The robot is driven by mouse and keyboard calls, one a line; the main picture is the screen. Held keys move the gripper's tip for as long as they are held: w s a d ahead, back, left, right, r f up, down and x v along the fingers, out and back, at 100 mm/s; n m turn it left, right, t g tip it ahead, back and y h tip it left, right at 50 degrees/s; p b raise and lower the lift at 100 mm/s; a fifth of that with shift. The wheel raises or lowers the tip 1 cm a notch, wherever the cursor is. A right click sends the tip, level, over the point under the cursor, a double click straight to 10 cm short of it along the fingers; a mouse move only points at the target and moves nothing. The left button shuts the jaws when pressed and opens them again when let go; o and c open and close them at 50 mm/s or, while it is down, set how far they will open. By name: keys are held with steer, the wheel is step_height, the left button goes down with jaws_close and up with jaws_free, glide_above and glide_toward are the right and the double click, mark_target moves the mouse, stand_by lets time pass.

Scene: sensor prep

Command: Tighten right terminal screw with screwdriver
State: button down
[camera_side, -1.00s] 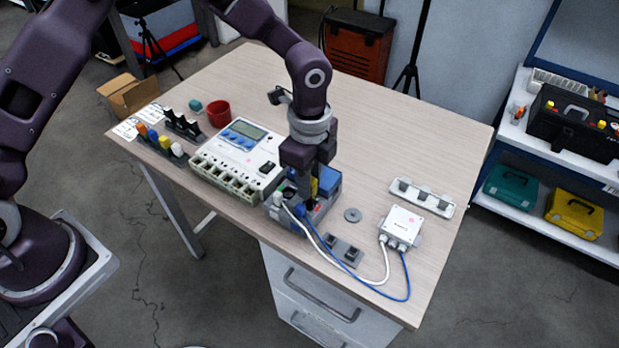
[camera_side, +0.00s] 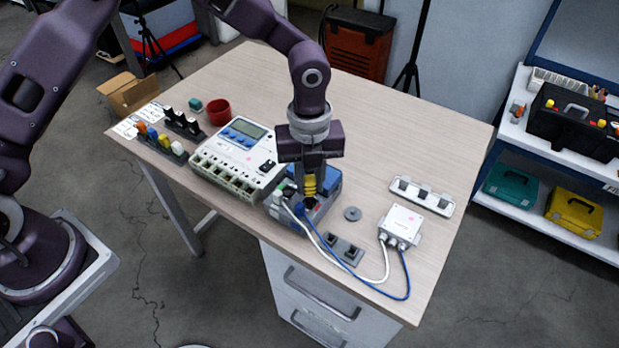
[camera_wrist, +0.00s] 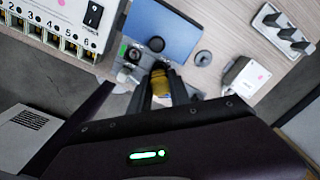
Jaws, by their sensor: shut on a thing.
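My gripper (camera_side: 309,182) is shut on the yellow handle of a screwdriver (camera_side: 310,187), held roughly upright over the front of the blue-and-grey terminal unit (camera_side: 331,186). In the wrist view the yellow handle (camera_wrist: 179,88) sits between the dark fingers (camera_wrist: 160,85), beside the unit's blue top (camera_wrist: 165,25). The screwdriver tip and the right terminal screw are hidden, so I cannot tell whether they touch. A white cable (camera_side: 318,241) and a blue cable (camera_side: 343,277) run from the unit to a small white sensor box (camera_side: 402,223).
A white controller (camera_side: 237,153) with a display stands just left of the unit. A grey disc (camera_side: 353,213), a grey two-post holder (camera_side: 343,249) and a white rack (camera_side: 421,196) lie to the right. A red cup (camera_side: 218,112) stands farther back. The table's back right is clear.

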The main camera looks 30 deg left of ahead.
steer(key=m, duration=0.9)
steer(key=c, duration=1.1)
jaws_free()
steer(key=shift+o, duration=1)
